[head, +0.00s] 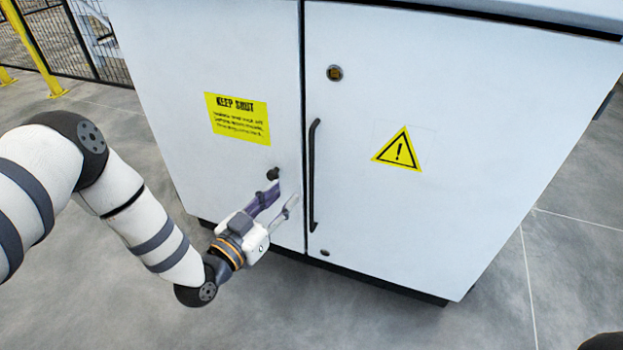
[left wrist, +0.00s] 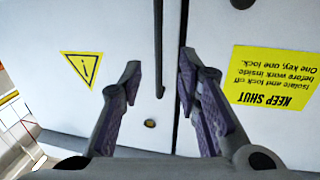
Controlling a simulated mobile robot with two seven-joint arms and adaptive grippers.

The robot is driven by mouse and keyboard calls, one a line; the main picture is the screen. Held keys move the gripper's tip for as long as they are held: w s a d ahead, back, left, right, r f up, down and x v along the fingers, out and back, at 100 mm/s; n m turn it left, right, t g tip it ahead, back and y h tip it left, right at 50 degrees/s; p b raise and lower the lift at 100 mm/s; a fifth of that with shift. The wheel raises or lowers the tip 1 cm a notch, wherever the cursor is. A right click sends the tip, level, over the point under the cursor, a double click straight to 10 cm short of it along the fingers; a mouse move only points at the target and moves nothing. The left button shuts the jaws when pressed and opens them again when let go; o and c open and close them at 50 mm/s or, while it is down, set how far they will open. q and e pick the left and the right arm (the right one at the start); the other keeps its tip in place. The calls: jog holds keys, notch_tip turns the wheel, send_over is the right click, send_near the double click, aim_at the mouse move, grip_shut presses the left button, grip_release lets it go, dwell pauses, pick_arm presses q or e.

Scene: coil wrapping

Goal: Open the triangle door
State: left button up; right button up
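The triangle door (head: 470,130) is the right-hand white cabinet door, with a yellow warning triangle (head: 399,151); it is shut. Its long black vertical handle (head: 313,175) stands near the seam between the doors. My left gripper (head: 286,192) is open and empty, in front of the lower left door, just left of the handle. In the left wrist view, which is turned over, the handle (left wrist: 159,50) appears between the open fingers (left wrist: 160,66); I cannot tell how far in front of it they are. The triangle also shows there (left wrist: 82,68). My right gripper is not in view.
The left door (head: 230,60) bears a yellow KEEP SHUT label (head: 238,118) and a small black knob (head: 272,173) near my left fingers. Round locks sit above (head: 335,73) and below (head: 325,252) the handle. A fence (head: 85,45) stands back left. The floor (head: 560,270) at right is clear.

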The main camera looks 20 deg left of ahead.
aim_at(310, 168)
pick_arm(q)
jog(key=b+x, duration=0.2)
jog(key=x, duration=0.8)
jog(key=shift+w+d+r+b, duration=0.2)
jog(key=shift+w+b, duration=0.05)
jog(key=shift+b, duration=0.15)
jog(key=shift+w+d+r, duration=0.1)
jog(key=shift+w+r, duration=0.05)
jog(key=shift+w, duration=0.45)
grip_shut()
